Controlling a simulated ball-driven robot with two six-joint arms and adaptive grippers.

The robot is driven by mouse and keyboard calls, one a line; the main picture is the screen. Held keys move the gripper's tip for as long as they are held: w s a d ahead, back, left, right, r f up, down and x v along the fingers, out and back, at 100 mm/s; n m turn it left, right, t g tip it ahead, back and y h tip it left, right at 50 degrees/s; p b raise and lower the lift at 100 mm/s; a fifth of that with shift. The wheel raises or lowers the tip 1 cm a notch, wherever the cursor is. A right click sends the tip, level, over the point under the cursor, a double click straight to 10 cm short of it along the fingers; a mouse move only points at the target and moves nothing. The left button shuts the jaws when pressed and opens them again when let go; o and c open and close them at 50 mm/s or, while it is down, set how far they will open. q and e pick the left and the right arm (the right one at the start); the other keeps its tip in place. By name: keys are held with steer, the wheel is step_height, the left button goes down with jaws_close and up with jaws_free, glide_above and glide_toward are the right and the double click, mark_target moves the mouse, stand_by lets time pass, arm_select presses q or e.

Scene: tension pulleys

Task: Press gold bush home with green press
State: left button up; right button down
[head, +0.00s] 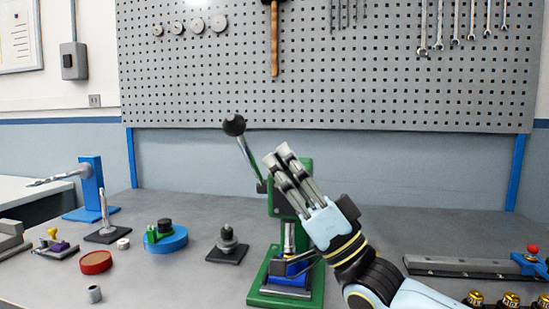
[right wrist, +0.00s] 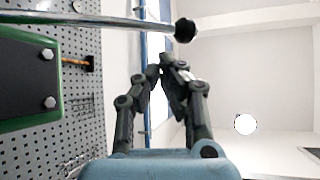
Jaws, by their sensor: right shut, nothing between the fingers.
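The green press (head: 306,176) stands on the bench at centre, and its green body shows at the left in the right wrist view (right wrist: 62,75). Its steel lever (head: 247,157) slants up and left to a black knob (head: 234,125); the knob also shows in the right wrist view (right wrist: 185,31). A blue block (head: 279,267) sits on the press base under the ram. I cannot make out a gold bush there. My right gripper (head: 277,155) is shut and empty, in front of the press head and to the right of the knob. My left gripper is out of view.
Left of the press are a dark stand with a post (head: 228,246), a blue round base (head: 172,240) and a red disc (head: 96,262). At the right are a dark rail (head: 460,268) and several black-and-gold cylinders (head: 510,300). A pegboard (head: 330,85) stands behind.

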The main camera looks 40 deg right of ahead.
steer(key=s+f+b, duration=0.1)
steer(key=s+f, duration=0.3)
step_height(320, 180, up, 11)
steer(key=m+g+h+p, duration=0.1)
steer(key=m+h+p, duration=0.6)
steer(key=m+h, duration=0.25)
glide_above(251, 161)
steer(key=s+d, duration=0.1)
steer(key=d, duration=0.2)
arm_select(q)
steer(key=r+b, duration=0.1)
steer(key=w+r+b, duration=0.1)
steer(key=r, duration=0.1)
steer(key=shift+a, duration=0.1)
arm_select(e)
steer(key=s+a+f, duration=0.1)
steer(key=a+f, duration=0.1)
steer(key=shift+s+a+f+y, duration=0.2)
steer(key=shift+s+f+y, duration=0.05)
steer(key=shift+s+f, duration=0.1)
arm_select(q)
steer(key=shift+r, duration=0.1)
